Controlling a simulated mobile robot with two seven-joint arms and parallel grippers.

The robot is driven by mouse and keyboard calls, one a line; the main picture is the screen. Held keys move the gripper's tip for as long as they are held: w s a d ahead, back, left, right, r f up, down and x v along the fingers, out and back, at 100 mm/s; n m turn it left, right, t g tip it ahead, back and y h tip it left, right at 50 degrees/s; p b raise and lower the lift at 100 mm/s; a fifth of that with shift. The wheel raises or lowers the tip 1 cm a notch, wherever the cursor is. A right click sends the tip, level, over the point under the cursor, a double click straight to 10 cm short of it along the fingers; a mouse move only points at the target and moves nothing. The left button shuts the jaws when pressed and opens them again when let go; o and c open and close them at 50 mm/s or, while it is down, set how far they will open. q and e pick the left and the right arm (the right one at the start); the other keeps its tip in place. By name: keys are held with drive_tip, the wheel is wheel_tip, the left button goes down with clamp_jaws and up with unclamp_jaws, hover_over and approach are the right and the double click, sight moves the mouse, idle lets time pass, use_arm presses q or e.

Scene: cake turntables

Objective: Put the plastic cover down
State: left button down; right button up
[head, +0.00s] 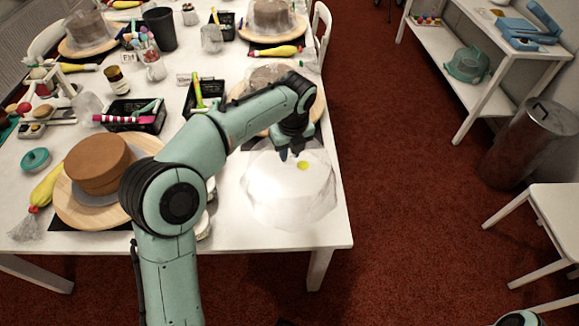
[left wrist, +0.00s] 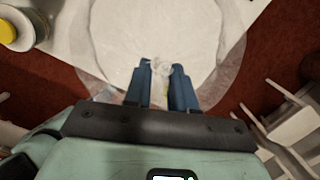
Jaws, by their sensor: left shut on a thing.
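The clear plastic cover (head: 285,200) is over the front right corner of the white table, close to the table's right edge. My left gripper (head: 290,152) is shut on the top of the cover. The left wrist view shows its two blue fingers (left wrist: 162,85) pinching crumpled plastic at the middle of the round cover (left wrist: 160,30). I cannot tell whether the cover's rim touches the table. My right gripper does not show.
A brown cake (head: 98,160) stands on a wooden turntable (head: 80,210) at the left. Another turntable is partly hidden behind my left arm. Black trays (head: 135,117), piping bags and a dark cup (head: 160,28) crowd the table (head: 270,238). Red carpet (head: 410,220) lies open to the right.

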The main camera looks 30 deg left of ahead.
sight(289, 162)
use_arm(q)
drive_tip(key=shift+f+b, duration=0.45)
drive_tip(key=shift+f, duration=2.15)
drive_tip(key=shift+f, duration=0.15)
drive_tip(key=c, duration=0.9)
unclamp_jaws()
drive_tip(key=shift+c, duration=0.2)
wheel_tip(289, 162, up, 12)
drive_tip(key=s+d+p, duration=0.1)
drive_tip(key=p, duration=0.1)
drive_tip(key=shift+d, duration=0.2)
